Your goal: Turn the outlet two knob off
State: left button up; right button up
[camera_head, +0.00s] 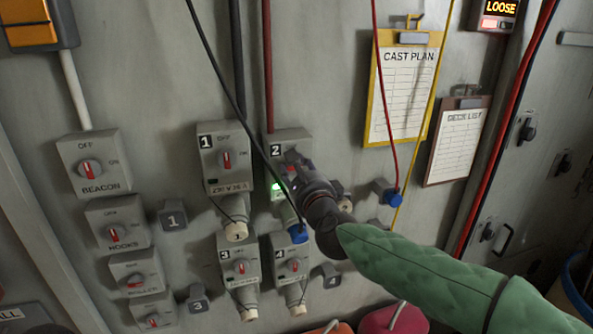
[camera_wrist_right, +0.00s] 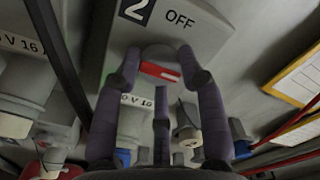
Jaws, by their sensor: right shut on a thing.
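The outlet two box (camera_head: 290,136) is on the grey wall panel, marked with a white 2. My right gripper (camera_head: 292,172) is at its front and hides its knob in the head view. In the right wrist view the box (camera_wrist_right: 215,40) shows its 2 and the word OFF. There the knob (camera_wrist_right: 160,71) with a red bar sits between the tips of my right gripper (camera_wrist_right: 160,80), which is shut on it. The red bar lies roughly sideways, not toward OFF. A green light (camera_head: 277,187) glows on the box. My left gripper is not in view.
Outlet one (camera_head: 221,145) is close on the left; outlets three (camera_head: 238,253) and four (camera_head: 291,250) are below. A dark cable (camera_head: 222,75) hangs across the panel. A blue plug (camera_head: 298,235) is below outlet two. Clipboards hang at the right.

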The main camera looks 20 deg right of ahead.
jog(key=shift+n, duration=0.3)
jog(key=shift+n+p, duration=2.55)
jog(key=shift+n, duration=5.95)
jog(key=shift+f, duration=0.15)
jog(key=o, duration=1.1)
jog(key=shift+o, duration=0.2)
